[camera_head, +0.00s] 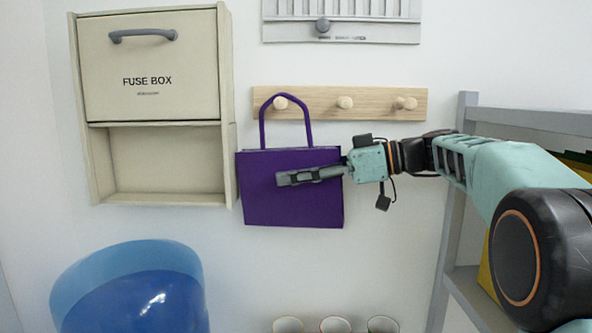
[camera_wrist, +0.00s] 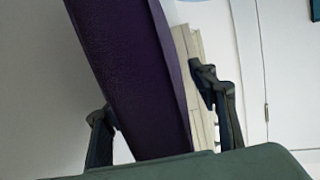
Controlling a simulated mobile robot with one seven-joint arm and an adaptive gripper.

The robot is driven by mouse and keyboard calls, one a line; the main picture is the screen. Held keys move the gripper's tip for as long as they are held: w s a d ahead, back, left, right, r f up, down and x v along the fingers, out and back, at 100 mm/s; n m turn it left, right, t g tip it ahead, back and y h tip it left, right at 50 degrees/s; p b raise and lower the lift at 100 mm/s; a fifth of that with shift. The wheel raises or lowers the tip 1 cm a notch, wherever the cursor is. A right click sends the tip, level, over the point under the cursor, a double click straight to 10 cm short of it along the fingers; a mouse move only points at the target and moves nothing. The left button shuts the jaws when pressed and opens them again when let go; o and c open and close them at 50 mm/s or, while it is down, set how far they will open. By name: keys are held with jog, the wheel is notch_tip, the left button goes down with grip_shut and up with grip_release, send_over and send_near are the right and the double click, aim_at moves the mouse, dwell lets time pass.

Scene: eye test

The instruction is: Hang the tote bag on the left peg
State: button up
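The purple tote bag (camera_head: 290,205) hangs upright against the wall, with its strap looped over the left peg (camera_head: 281,103) of a wooden rail (camera_head: 372,92). The middle peg (camera_head: 344,102) and right peg (camera_head: 405,103) are bare. My gripper (camera_head: 282,179) reaches in from the right, with one finger across the bag's front. In the wrist view the bag (camera_wrist: 135,70) stands between my spread fingers (camera_wrist: 155,105). The left finger is close to it or touching; a narrow gap shows at the right finger. The bag hides the other finger in the head view.
A beige fuse box (camera_head: 150,80) with an open lower compartment is on the wall left of the bag. A grey panel (camera_head: 340,30) is above the rail. A blue bin (camera_head: 75,290), three cups (camera_head: 335,325) and a grey shelf (camera_head: 450,215) stand below and right.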

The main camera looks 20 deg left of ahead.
jog(key=shift+s+r, duration=0.15)
jog(key=shift+r, duration=0.15)
